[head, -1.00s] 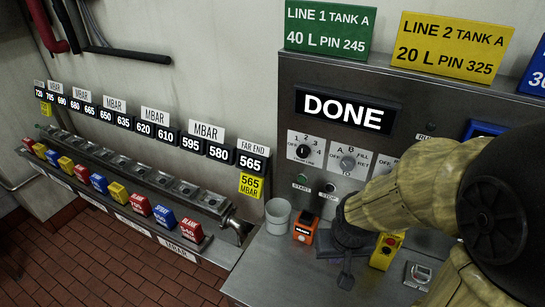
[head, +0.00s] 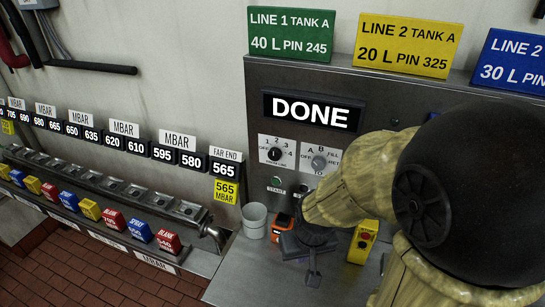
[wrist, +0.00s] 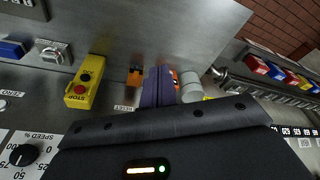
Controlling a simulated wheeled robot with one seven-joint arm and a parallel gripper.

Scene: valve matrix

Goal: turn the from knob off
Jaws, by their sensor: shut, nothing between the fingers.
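The head view shows two dial knobs on the grey panel (head: 385,92). The left dial (head: 274,154) is black and ringed by numbers. The dial to its right (head: 318,162) is grey, with A, B, FILL, OFF and RET around it. My gripper (head: 313,275) is below and in front of the dials, over the metal counter, touching neither. Its dark fingers are shut and empty, also in the wrist view (wrist: 158,88). My arm hides the panel's right part.
A white cup (head: 255,220), an orange device (head: 283,226) and a yellow box with a red button (head: 362,241) stand near my gripper. A rail of coloured blocks (head: 110,219) runs along the left. The wrist view shows a SPEED knob (wrist: 22,155).

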